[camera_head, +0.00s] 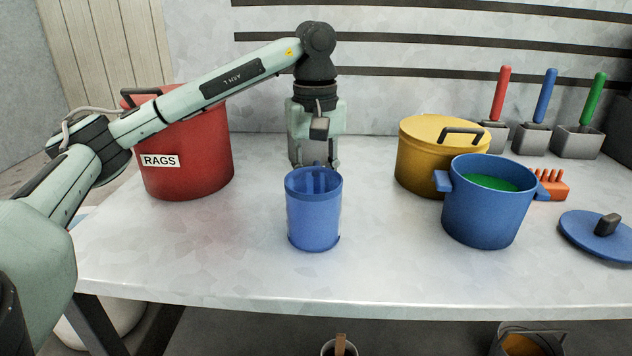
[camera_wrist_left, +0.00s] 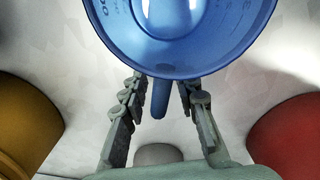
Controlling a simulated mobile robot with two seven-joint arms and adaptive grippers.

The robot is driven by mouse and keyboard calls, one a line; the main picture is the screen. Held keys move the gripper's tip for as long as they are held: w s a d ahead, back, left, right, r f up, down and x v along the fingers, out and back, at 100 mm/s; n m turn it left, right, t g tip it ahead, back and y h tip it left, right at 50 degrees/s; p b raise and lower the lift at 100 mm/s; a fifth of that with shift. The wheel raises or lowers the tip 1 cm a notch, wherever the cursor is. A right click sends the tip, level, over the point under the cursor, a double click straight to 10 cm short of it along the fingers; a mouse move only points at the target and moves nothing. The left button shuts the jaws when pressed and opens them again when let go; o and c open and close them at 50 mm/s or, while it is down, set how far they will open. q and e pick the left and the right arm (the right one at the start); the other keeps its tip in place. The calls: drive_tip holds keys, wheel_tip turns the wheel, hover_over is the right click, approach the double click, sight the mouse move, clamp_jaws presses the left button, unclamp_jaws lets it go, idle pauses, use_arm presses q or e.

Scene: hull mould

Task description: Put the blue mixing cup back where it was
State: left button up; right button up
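The blue mixing cup (camera_head: 313,215) stands upright on the pale worktop (camera_head: 200,270), near the middle. It is translucent, and I see no contents in it. In the left wrist view the cup (camera_wrist_left: 185,40) fills the top, with its blue handle (camera_wrist_left: 161,98) pointing toward my gripper. My left gripper (camera_head: 313,160) is behind the cup in the head view, its fingertips partly hidden by it. In the wrist view my left gripper (camera_wrist_left: 160,88) is open, one finger on each side of the handle, with gaps visible. My right gripper is not in view.
A red RAGS bin (camera_head: 188,150) stands left. A yellow lidded pot (camera_head: 430,160), a blue pot (camera_head: 487,215) with green contents and a blue lid (camera_head: 598,236) are right. Behind them stand red, blue and green-handled tools (camera_head: 547,95) and an orange comb-like piece (camera_head: 551,186). The front-left worktop is clear.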

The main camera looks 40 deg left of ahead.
sight(316, 162)
use_arm(q)
wheel_tip(316, 162, up, 6)
drive_tip(key=shift+w+f+p, duration=0.1)
drive_tip(key=shift+f+p, duration=0.15)
drive_tip(key=shift+p, duration=0.45)
wheel_tip(316, 162, up, 7)
drive_tip(key=p, duration=0.2)
drive_tip(key=shift+f+p, duration=0.1)
drive_tip(key=shift+p, duration=0.2)
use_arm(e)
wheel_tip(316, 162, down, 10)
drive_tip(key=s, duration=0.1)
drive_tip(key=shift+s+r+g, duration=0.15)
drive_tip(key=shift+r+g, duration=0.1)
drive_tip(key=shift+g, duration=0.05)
